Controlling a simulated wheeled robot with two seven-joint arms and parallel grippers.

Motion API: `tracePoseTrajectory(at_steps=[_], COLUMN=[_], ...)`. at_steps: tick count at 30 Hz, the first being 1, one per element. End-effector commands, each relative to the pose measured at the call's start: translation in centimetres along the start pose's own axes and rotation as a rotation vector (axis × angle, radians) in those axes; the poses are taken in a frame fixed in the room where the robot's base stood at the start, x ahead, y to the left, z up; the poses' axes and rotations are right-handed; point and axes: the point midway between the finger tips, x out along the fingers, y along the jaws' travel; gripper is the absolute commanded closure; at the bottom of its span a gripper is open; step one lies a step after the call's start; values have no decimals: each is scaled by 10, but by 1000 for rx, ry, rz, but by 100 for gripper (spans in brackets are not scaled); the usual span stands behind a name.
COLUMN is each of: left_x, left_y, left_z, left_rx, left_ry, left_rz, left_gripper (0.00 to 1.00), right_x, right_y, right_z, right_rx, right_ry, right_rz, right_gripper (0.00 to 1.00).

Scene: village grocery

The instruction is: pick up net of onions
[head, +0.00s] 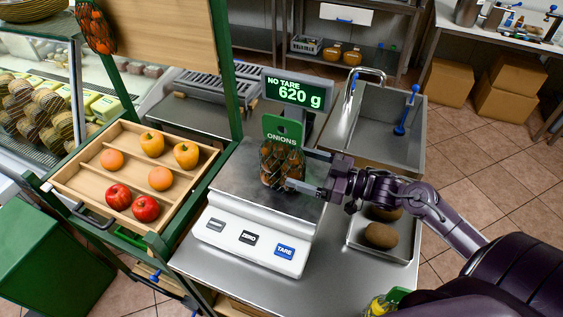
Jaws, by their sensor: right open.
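The net of onions (272,167) stands on the steel plate of the white scale (238,225), under a green header card (283,130) marked ONIONS. My right gripper (297,170) reaches in from the right at the net's height. Its jaws are open, with one finger at the net's near right side and the other by its far right side. I cannot tell whether either finger touches the net. The scale's display (297,92) reads 620 g and NO TARE. My left gripper is not in view.
A metal tray (372,247) with brown round items lies to the right, beneath my right arm. A sink (405,150) is behind it. Another net (95,28) hangs at upper left.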

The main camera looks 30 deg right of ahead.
Motion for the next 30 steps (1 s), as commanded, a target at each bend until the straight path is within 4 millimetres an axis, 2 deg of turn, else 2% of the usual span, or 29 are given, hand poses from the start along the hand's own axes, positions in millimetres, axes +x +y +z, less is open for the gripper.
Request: tracePoseTrajectory(at_steps=[1, 3, 7, 12, 17, 30], left_x=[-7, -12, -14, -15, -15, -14], left_y=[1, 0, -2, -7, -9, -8], left_z=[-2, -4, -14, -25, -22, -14], left_rx=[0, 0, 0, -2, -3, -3], left_ry=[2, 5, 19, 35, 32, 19], left_rz=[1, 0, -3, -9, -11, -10], left_gripper=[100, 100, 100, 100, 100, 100], right_x=[9, 19, 34, 40, 39, 39], right_y=[0, 0, -1, -1, -1, -1], right_z=[-6, -7, -4, -2, -2, -2], right_rx=[-1, 0, -1, -1, -1, -1], right_ry=[5, 4, 4, 1, 0, 1], right_rz=[-1, 1, 1, 1, 1, 0], right_gripper=[16, 16, 16, 16, 18, 75])
